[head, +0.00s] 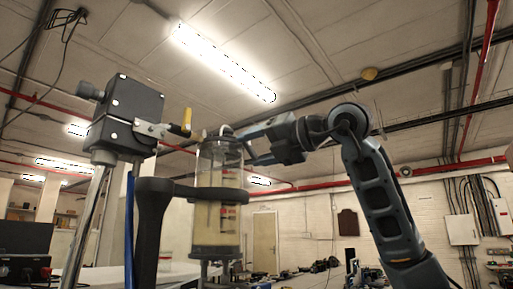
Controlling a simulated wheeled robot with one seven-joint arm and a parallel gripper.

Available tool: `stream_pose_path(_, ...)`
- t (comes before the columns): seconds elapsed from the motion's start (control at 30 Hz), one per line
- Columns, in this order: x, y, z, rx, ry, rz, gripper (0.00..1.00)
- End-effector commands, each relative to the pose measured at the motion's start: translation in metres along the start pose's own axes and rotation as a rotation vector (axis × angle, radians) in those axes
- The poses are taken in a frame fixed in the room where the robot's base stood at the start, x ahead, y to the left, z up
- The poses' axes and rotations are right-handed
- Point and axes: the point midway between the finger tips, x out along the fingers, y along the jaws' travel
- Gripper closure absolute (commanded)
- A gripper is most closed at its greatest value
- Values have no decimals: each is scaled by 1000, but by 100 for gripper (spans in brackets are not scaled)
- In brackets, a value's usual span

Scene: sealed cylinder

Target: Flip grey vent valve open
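A clear sealed cylinder (217,195) stands upright at the centre, with a dark ring clamp (180,190) around its middle. On its lid is a small pale grey curved part (226,130), which may be the vent valve; it is too small to tell whether it is open or shut. My gripper (247,147) reaches in from the right, beside the top of the cylinder. Its two fingers look spread apart, with nothing visible held between them. I cannot tell whether a finger touches the lid or the grey part.
A dark box (127,110) on a metal post stands left of the cylinder, with a yellow handle (186,120) on an arm towards the lid. A blue hose (129,225) hangs below. A cluttered bench (300,277) lies behind. The air above the cylinder is clear.

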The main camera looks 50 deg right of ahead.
Motion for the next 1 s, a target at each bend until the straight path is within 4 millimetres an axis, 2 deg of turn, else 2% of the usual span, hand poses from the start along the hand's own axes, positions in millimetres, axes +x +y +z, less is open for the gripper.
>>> stream_pose_path(0.07, 0, 0, 0, 0, 0, 0, 47)
stream_pose_path(0.33, 0, 0, 0, 0, 0, 0, 73)
stream_pose_path(0.67, 0, -1, 0, -54, 0, -1, 73)
stream_pose_path(1.0, -1, 0, 3, -287, -3, -2, 73)
